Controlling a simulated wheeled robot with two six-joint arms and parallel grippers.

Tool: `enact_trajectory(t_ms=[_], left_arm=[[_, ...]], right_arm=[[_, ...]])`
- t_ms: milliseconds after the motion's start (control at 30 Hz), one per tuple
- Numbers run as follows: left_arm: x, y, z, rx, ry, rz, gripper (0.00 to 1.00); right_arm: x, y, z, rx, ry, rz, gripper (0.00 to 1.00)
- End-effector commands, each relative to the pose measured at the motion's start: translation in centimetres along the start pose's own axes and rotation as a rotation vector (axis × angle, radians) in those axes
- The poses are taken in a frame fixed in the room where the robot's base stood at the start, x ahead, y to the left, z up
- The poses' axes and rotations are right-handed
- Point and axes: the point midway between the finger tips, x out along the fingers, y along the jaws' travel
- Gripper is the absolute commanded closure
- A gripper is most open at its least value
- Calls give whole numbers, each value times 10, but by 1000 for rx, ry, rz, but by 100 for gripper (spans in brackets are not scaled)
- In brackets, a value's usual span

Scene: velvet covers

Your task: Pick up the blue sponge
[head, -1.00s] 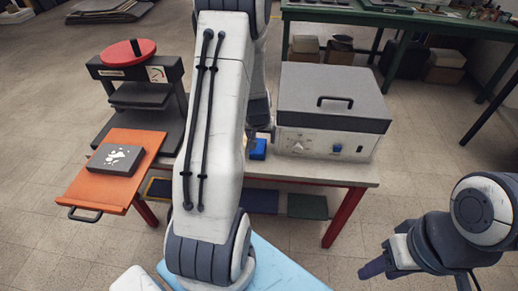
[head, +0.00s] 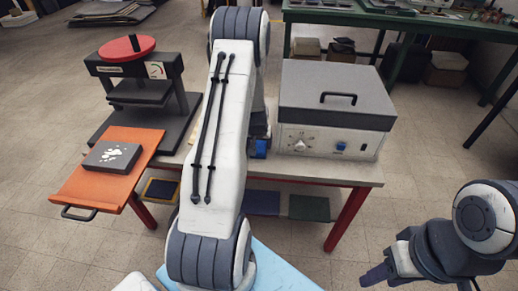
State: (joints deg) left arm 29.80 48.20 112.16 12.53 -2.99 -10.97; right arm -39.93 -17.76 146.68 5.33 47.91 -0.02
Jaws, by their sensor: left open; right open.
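The blue sponge (head: 261,148) is a small blue block on the grey-white workbench, just left of the grey-lidded box. My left arm reaches over the bench from the front and hides part of the area left of the sponge. My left gripper (head: 255,137) is at the sponge's left and upper side, mostly hidden behind my own arm. It is open, and I cannot tell whether its fingers touch the sponge. My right gripper (head: 378,272) is open and empty at the lower right, away from the bench.
The box (head: 336,110) with a black handle stands right of the sponge. A press with a red wheel (head: 127,47) stands at the left. An orange tray (head: 92,183) holding a dark block (head: 112,157) juts out in front of it.

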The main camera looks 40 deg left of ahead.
Motion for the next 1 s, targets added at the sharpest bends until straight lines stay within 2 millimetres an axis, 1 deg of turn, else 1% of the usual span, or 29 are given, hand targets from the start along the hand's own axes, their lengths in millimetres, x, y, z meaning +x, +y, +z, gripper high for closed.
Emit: enact_trajectory(t_ms=[567,600,667,700,1000], left_arm=[[6,-1,4,-3,-5,-1,18],[5,-1,4,-3,-5,-1,39],[5,-1,4,-3,-5,-1,62],[5,-1,4,-3,-5,-1,78],[3,-1,4,-2,-7,-1,79]], right_arm=[[4,0,0,0,0,0,53],[3,0,0,0,0,0,53],[3,0,0,0,0,0,53],[3,0,0,0,0,0,53],[1,0,0,0,0,0,53]])
